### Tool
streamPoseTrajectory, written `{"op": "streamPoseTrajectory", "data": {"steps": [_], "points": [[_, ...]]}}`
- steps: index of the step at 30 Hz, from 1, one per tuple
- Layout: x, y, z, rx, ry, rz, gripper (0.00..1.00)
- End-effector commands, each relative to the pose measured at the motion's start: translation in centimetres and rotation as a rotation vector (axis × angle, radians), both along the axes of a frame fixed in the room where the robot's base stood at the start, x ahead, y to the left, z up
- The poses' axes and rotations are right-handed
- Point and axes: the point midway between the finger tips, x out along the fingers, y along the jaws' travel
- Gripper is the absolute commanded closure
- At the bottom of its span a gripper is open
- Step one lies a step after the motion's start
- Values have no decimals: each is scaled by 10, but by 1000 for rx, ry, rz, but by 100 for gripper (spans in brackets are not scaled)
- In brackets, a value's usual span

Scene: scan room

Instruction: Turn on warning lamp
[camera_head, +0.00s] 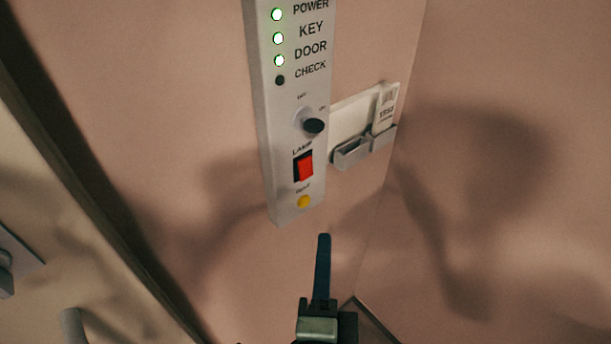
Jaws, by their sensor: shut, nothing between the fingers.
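A grey control panel (268,130) is fixed upright on the pink wall. Its red rocker switch (305,166) sits under the label LAMP. The POWER (277,15), KEY (278,38) and DOOR (279,61) lights glow green-white; the CHECK light (280,80) is dark. My gripper (323,238) is below the panel, pointing up, shut and empty, apart from the switch. No warning lamp itself is clearly seen.
A small grey holder (352,153) with a white card (385,108) is on the wall right of the panel. A dark vertical edge (75,170) runs down the left. Grey fittings (72,325) show at lower left. The wall around my gripper is clear.

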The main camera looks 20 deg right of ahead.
Motion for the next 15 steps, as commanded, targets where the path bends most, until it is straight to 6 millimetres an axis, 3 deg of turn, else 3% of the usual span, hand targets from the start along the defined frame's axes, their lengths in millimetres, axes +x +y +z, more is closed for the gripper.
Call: {"op": "streamPoseTrajectory", "data": {"steps": [8,15], "points": [[2,-1,0,-2,0,0,100],[27,-12,2,-4,-1,1,100]]}}
